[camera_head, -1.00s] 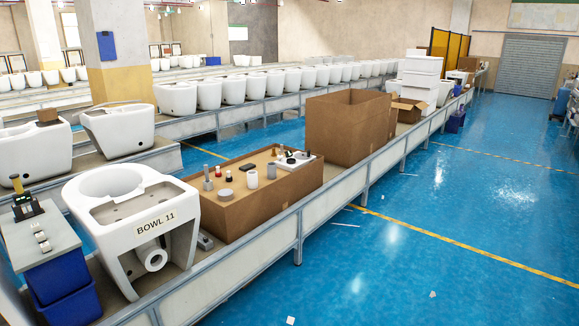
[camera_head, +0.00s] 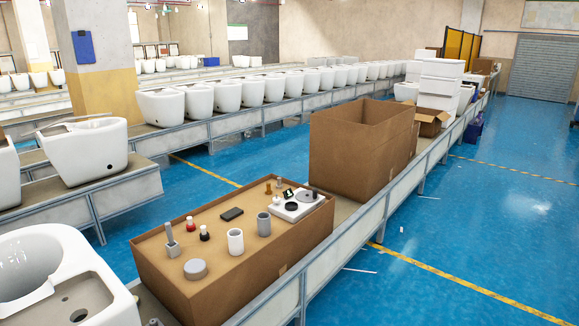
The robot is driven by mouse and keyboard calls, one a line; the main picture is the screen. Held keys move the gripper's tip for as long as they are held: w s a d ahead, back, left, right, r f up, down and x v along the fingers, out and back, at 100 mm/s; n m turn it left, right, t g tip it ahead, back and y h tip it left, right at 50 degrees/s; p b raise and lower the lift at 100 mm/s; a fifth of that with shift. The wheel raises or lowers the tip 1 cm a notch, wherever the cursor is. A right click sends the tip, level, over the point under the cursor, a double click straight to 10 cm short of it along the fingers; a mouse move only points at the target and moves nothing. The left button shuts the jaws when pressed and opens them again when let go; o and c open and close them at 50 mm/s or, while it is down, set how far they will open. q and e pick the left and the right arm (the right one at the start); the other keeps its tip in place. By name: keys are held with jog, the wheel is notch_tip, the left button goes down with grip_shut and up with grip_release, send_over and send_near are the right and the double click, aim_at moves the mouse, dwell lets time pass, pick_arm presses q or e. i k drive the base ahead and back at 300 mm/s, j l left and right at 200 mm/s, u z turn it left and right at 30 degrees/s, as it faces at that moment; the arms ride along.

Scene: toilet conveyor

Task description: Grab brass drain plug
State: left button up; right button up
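A small brass-brown piece (camera_head: 268,188), which looks like the brass drain plug, stands near the far edge of the cardboard box top (camera_head: 222,259). It is small in the picture, so its exact shape is hard to tell. A second small brownish piece (camera_head: 279,184) stands right beside it. A white tray (camera_head: 297,210) with dark round parts lies just to their right. Neither of my grippers is in view.
The box top also holds a grey disc (camera_head: 195,269), a white cylinder (camera_head: 235,241), a grey cylinder (camera_head: 264,224), a dark flat block (camera_head: 232,214) and small red and black-topped pieces. A toilet bowl (camera_head: 60,275) stands front left. A large open carton (camera_head: 355,150) stands behind.

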aim_at(269, 191)
jog(key=i, duration=0.8)
jog(key=u, duration=0.2)
jog(key=i+l+u, duration=0.1)
jog(key=i+l, duration=0.45)
jog(key=l, duration=0.15)
jog(key=i+l+u, duration=0.25)
jog(key=i+l, duration=0.25)
jog(key=l, duration=0.25)
jog(key=i+l, duration=0.25)
jog(key=l, duration=0.15)
jog(key=i+l+u, duration=0.15)
jog(key=l, duration=0.3)
jog(key=i+l, duration=0.25)
jog(key=l, duration=0.15)
jog(key=i+l+u, duration=0.15)
jog(key=l, duration=0.3)
jog(key=i, duration=0.1)
